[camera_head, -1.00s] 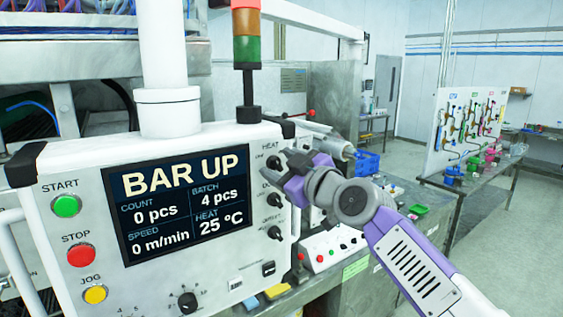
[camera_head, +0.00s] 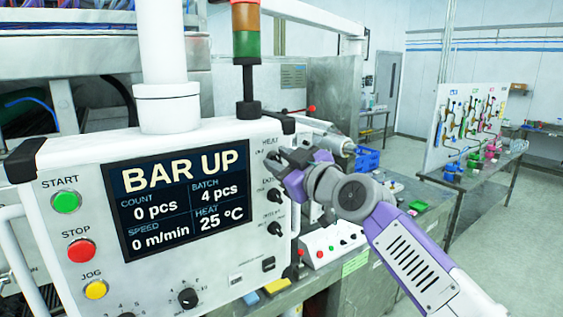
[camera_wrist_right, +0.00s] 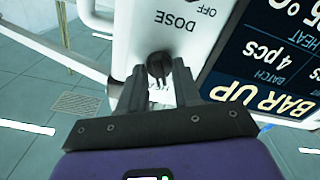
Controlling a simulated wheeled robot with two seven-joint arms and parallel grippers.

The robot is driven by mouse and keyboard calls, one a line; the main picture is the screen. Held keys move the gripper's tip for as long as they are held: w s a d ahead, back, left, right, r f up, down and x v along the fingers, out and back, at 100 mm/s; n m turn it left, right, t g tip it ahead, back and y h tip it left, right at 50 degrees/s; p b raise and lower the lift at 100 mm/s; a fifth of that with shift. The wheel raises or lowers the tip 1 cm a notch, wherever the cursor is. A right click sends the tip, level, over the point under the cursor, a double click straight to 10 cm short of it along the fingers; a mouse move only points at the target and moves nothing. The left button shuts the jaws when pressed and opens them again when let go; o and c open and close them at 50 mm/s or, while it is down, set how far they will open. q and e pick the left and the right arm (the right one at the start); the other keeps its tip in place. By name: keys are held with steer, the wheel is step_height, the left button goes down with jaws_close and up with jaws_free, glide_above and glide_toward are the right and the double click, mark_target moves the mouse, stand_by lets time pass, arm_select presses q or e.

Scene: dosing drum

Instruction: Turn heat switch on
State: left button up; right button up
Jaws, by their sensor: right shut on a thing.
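The heat switch (camera_wrist_right: 158,66) is a small black knob on the white control panel (camera_head: 75,165). In the head view it sits under the HEAT label, top of a column of black knobs, mostly hidden by my right gripper (camera_head: 277,160). In the wrist view, which shows the panel upside down, the right gripper (camera_wrist_right: 160,85) has its two dark fingers on either side of this knob, shut on it. The DOSE label shows just beyond it. The knob's exact setting is hard to make out. The screen (camera_head: 180,195) reads BAR UP and HEAT 25 °C. My left gripper is not in view.
Below are the DOSE knob (camera_head: 274,195) and another black knob (camera_head: 274,229). Start (camera_head: 66,202), stop (camera_head: 81,251) and jog (camera_head: 96,290) buttons line the panel's left. A signal tower (camera_head: 246,45) stands behind. A bench with a small button box (camera_head: 332,243) is to the right.

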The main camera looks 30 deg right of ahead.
steer(key=m, duration=0.5)
steer(key=shift+m, duration=0.4)
steer(key=m+p, duration=0.1)
steer(key=m, duration=0.4)
steer(key=shift+d, duration=0.1)
stand_by(0.3)
steer(key=o, duration=1)
steer(key=shift+o, duration=0.2)
